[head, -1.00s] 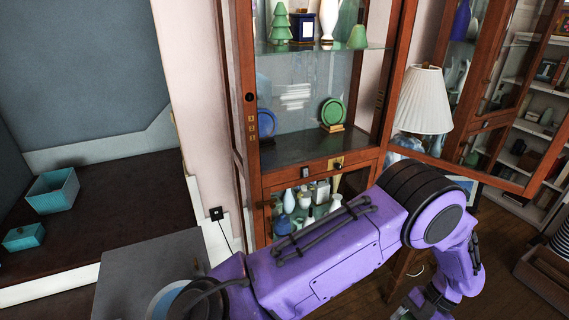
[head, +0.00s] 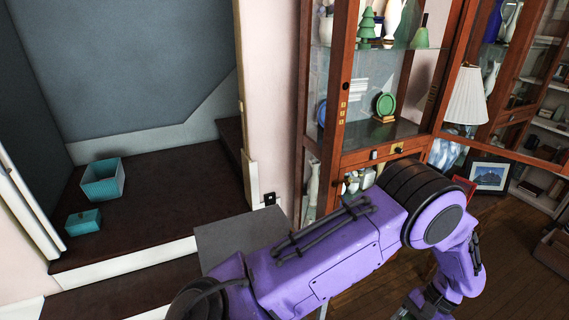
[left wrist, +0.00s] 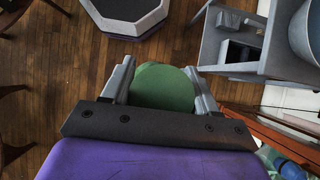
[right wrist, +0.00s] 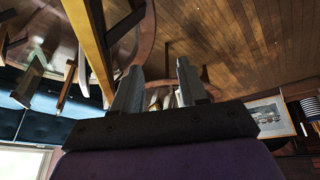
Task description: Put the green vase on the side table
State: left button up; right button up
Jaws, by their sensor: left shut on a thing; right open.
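My left gripper (left wrist: 159,70) is shut on a rounded green vase (left wrist: 162,88), which sits between its fingers in the left wrist view. Only part of the vase shows; the gripper hides the rest. My left arm crosses the lower head view, its gripper end at the bottom edge. A small grey table (head: 238,238), possibly the side table, stands left of the cabinet, partly behind my arm. In the left wrist view, grey furniture with an open compartment (left wrist: 238,50) is right of the held vase. My right gripper (right wrist: 158,68) is open and empty.
A wooden glass cabinet (head: 344,90) stands open, with green ornaments on its shelves. A lamp (head: 466,98) and framed picture (head: 489,177) are at right. Teal boxes (head: 103,180) lie on dark steps. An octagonal grey-topped piece (left wrist: 125,12) stands on the floor.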

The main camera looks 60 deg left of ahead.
aim_at(230, 241)
jog(key=z, duration=1.15)
jog(key=k, duration=2.3)
jog(key=u, duration=0.6)
